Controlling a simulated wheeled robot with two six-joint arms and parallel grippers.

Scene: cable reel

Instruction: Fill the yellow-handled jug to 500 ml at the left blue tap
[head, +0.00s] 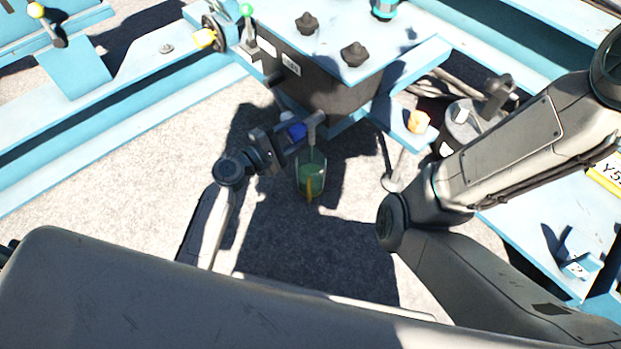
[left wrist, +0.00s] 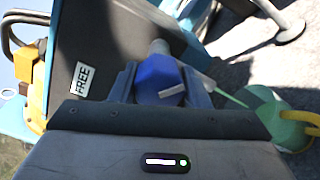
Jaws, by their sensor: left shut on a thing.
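The clear jug (head: 309,172) with a yellow handle (head: 309,188) stands below the tap's spout (head: 314,121) and holds green liquid; its level marks are too small to read. It also shows at the right of the left wrist view (left wrist: 291,124). A thin green streak (left wrist: 232,96) runs from the tap side to the jug there. My left gripper (head: 291,135) is shut on the blue tap handle (left wrist: 160,80), whose blue also shows between the fingers in the head view (head: 297,131). My right arm crosses the right side, but its gripper is out of view.
The dark tank (head: 318,88) with a light blue top stands behind the tap and bears a "FREE" label (left wrist: 82,78). Light blue beams (head: 120,105) run at the left. An orange knob (head: 418,121) sits to the right. Pale ground in front of the jug is clear.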

